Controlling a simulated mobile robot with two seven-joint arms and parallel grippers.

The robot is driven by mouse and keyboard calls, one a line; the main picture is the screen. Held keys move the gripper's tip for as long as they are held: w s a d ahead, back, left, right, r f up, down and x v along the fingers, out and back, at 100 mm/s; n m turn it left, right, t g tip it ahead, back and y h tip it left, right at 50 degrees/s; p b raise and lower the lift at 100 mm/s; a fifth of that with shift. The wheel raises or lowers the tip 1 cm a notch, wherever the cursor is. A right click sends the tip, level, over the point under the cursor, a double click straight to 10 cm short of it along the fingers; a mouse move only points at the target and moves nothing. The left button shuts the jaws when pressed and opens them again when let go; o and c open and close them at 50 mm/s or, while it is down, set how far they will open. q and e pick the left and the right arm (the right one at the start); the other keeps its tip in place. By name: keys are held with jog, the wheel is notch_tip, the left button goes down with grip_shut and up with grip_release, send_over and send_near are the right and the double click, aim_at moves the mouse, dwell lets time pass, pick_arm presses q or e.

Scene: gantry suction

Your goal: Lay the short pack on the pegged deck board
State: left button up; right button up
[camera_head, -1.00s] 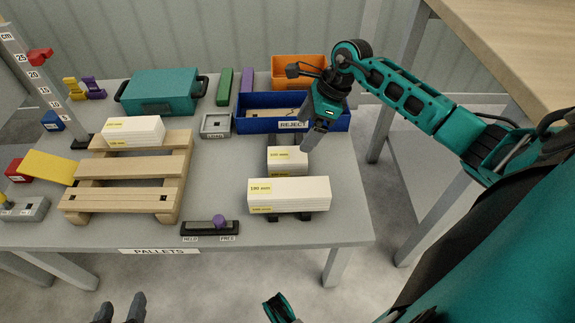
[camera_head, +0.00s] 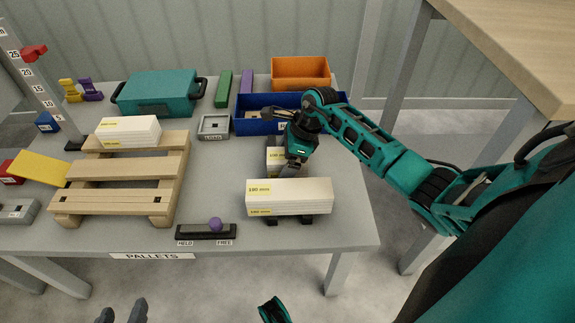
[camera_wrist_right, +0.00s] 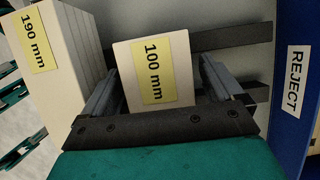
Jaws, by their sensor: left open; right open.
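The short pack (camera_head: 273,158), white with a yellow 100 mm label, sits on a dark support at the table's right side, behind the long 190 mm pack (camera_head: 300,196). My right gripper (camera_head: 292,166) is lowered over it and hides much of it in the head view. In the right wrist view the open fingers stand on either side of the short pack (camera_wrist_right: 180,65); whether they touch it I cannot tell. The wooden pallet (camera_head: 135,169) is at the left; its front deck board (camera_head: 110,199) shows small dark marks. My left gripper (camera_head: 121,313) is open and empty at the bottom edge.
Another white pack (camera_head: 128,131) lies on the pallet's back board. A blue REJECT bin (camera_head: 245,125) is behind the short pack. A HELD/FREE slider (camera_head: 192,231) with a purple knob lies at the front edge. Bare table separates pallet and packs.

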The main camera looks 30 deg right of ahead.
jog(key=shift+f, duration=0.25)
dwell(0.5)
jog(key=shift+c, duration=0.4)
jog(key=c, duration=1.1)
jog(key=shift+r, duration=0.1)
jog(key=shift+c, duration=0.2)
